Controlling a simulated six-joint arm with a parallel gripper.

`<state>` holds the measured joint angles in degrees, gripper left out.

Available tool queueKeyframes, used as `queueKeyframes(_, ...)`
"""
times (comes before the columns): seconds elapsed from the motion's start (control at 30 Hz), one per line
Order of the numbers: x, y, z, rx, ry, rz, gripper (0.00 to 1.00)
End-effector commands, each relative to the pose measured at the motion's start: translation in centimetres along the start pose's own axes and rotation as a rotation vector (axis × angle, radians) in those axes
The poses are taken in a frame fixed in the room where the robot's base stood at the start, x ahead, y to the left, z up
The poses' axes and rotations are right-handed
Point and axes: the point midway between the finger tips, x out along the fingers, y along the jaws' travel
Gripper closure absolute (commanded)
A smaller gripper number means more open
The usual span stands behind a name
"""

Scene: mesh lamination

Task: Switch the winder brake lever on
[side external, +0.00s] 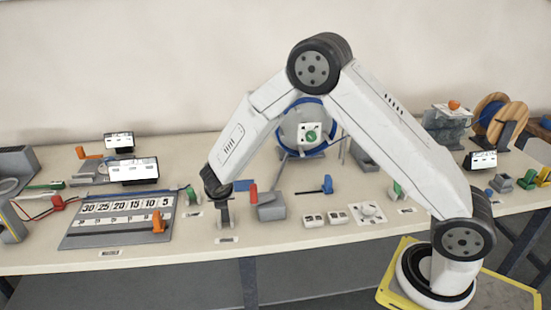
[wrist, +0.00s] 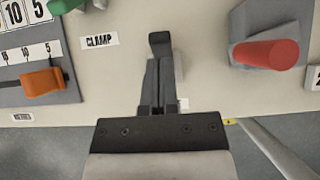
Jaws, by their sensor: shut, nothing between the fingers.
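My gripper (wrist: 160,90) is shut with nothing between its fingers. It points down at the table near its front edge, also seen in the side view (side external: 224,195). A dark upright piece (wrist: 160,42) shows just beyond the fingertips; I cannot tell whether it is touched. A red-handled lever on a grey block (wrist: 265,52) is to the right of my gripper, also in the side view (side external: 270,207). No winder brake label is readable, so I cannot tell which lever it is.
A green-handled lever (side external: 190,194) with a CLAMP label (wrist: 98,41) is to the left. Further left is a numbered scale board (side external: 115,230) with an orange slider (wrist: 42,80). White switch blocks (side external: 325,217) and a black-and-blue lever (side external: 326,186) stand to the right.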

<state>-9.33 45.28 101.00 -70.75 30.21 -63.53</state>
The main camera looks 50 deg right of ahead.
Motion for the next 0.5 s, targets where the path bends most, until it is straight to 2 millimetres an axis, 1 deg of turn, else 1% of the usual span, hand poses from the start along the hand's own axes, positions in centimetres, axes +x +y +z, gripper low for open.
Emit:
queueKeyframes(0.17, -2.3, 0.1, -1.1, -0.002, 0.001, 0.002, 1.0)
queueKeyframes(0.2, -2.9, 0.1, -1.1, 0.0, 0.0, 0.002, 1.0)
queueKeyframes(0.5, -6.8, 0.1, 0.6, 0.001, 0.001, 0.003, 1.0)
